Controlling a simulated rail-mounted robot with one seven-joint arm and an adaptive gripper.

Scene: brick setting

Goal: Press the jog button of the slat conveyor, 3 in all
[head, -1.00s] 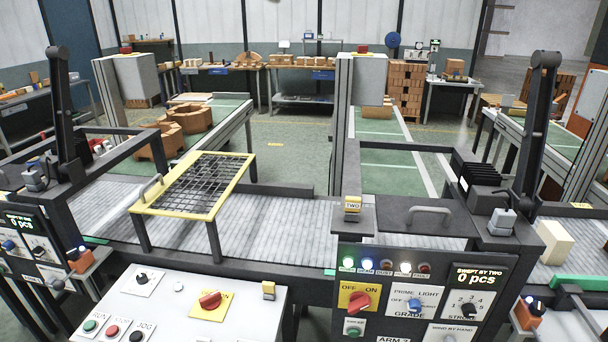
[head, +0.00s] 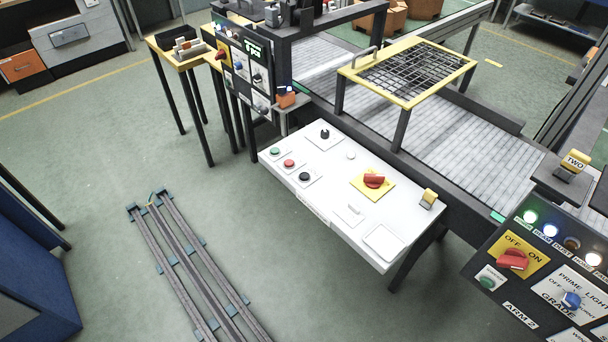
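The slat conveyor (head: 445,145) runs behind a white control panel (head: 335,215). On the panel's left end a green button (head: 275,152), a red button (head: 289,163) and a black button (head: 304,177) stand in a row. The black one is the jog button, by its label in the earlier head view; the label is too small to read now. A black knob (head: 324,133) and a red rotary switch (head: 374,181) on a yellow plate are also on the panel. My gripper is not in view.
A mesh guard (head: 405,100) with a yellow frame stands over the conveyor. A second panel with lit lamps (head: 530,216) is at the lower right. Floor rails (head: 190,260) run at the lower left. The green floor before the white panel is clear.

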